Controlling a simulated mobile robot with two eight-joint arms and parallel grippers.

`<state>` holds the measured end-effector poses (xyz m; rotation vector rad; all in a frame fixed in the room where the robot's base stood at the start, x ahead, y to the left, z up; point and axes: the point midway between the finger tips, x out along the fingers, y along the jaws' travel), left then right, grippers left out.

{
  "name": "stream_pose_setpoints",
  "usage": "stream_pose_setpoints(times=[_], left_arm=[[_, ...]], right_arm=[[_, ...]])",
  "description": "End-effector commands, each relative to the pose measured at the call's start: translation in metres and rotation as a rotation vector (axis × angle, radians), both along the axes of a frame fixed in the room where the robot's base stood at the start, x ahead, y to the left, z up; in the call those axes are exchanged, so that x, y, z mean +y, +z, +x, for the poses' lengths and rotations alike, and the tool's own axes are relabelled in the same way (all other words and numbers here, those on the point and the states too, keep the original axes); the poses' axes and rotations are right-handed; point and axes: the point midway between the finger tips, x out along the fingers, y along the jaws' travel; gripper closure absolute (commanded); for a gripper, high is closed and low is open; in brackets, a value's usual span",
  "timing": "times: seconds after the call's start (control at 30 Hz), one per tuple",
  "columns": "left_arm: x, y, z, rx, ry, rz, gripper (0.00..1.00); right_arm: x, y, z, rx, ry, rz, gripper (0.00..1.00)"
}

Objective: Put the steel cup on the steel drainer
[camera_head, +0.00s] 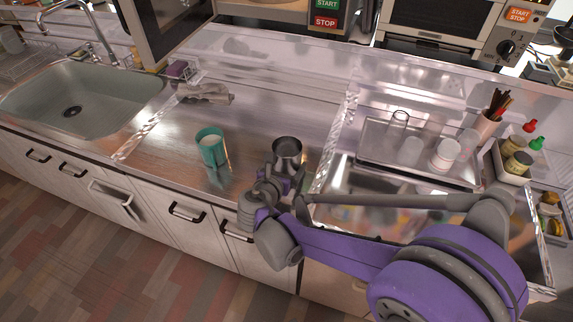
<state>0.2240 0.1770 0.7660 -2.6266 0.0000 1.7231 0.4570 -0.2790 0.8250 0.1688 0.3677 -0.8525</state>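The steel cup (287,150) is a dark grey metal cup standing upright over the middle of the steel counter. My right gripper (285,174), on the purple arm from the right, is at the near side of the cup, close against its lower part. The wrist hides the fingertips and the cup's base, so I cannot tell whether the fingers are closed on it or whether it touches the counter. A wire rack, apparently the steel drainer (32,62), is at the far left beyond the sink. My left gripper is not in view.
A teal cup (211,150) with a pale inside stands left of the steel cup. The sink (90,85) with a tall faucet (95,30) lies between counter and rack. A grey cloth (207,92) lies near the back. Glasses stand on a tray (375,150) at right.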

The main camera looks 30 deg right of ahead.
Motion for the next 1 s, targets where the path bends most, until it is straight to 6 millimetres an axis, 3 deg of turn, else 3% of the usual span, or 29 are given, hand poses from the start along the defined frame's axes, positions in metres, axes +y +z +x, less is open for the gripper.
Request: stream_pose_setpoints(times=[0.23, 0.27, 0.3, 0.63, 1.0], left_arm=[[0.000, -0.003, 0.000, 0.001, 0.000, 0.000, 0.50], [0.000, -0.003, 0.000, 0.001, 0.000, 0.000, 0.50], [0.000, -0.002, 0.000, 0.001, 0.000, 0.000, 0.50], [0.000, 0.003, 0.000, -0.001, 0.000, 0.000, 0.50], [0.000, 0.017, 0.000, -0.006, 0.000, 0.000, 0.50]], right_arm=[[0.000, -0.003, 0.000, 0.000, 0.000, 0.000, 0.71], [0.000, -0.003, 0.000, 0.000, 0.000, 0.000, 0.04], [0.000, -0.003, 0.000, 0.000, 0.000, 0.000, 0.00], [0.001, 0.004, -0.001, 0.000, 0.001, 0.000, 0.00], [0.054, 0.031, -0.044, -0.001, 0.006, 0.001, 0.00]])
